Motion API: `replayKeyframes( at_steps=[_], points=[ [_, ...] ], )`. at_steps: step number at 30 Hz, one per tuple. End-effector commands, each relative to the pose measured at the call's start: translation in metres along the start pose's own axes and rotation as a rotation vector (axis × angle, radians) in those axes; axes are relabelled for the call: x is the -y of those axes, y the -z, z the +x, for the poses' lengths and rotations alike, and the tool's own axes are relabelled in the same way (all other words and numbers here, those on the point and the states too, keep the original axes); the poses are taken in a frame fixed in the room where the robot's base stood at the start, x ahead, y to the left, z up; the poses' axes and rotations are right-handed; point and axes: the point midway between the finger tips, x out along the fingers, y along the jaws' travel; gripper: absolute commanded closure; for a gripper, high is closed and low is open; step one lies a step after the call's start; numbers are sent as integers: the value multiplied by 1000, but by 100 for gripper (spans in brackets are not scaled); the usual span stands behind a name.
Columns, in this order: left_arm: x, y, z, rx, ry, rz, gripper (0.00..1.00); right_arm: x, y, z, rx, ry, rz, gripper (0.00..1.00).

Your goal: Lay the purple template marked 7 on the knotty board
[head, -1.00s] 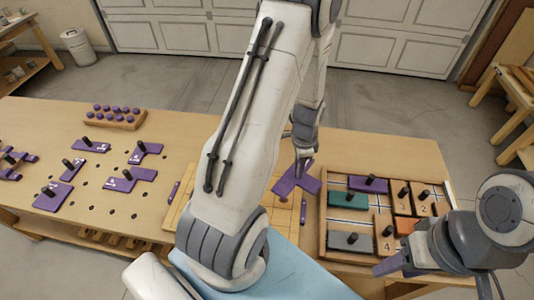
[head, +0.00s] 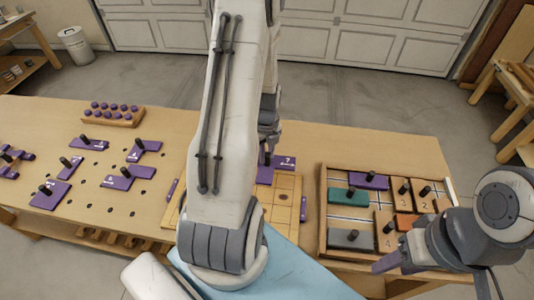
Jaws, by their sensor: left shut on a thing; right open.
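The purple template marked 7 (head: 285,162) is in the head view, partly hidden behind my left arm. My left gripper (head: 267,150) is shut on it, and the template is at the far part of the knotty board. The knotty board (head: 284,205) is light wood with a grid and dark knots; its left and middle parts are largely covered by my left arm. I cannot tell whether the template touches the board. My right gripper (head: 388,262) is open and empty at the lower right, near the front of the tray.
A wooden tray (head: 322,215) with green, grey, purple, orange and numbered wooden pieces stands right of the board. Several purple templates (head: 66,194) with black knobs lie on the left of the bench. A rack of purple pegs (head: 113,117) stands behind them.

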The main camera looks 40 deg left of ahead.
Motion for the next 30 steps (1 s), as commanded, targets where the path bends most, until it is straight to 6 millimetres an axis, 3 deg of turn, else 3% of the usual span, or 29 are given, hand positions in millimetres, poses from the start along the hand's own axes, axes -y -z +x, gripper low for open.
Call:
replayKeyframes(
  at_steps=[3,20,30],
  points=[
    [0,0,11,0,0,-1,100,-1,0,10,0,0,1,50],
    [0,0,17,0,0,-2,100,-1,-1,14,0,0,1,50],
    [0,-1,50,0,0,-2,100,-3,-2,39,0,0,-1,50]
  ],
)
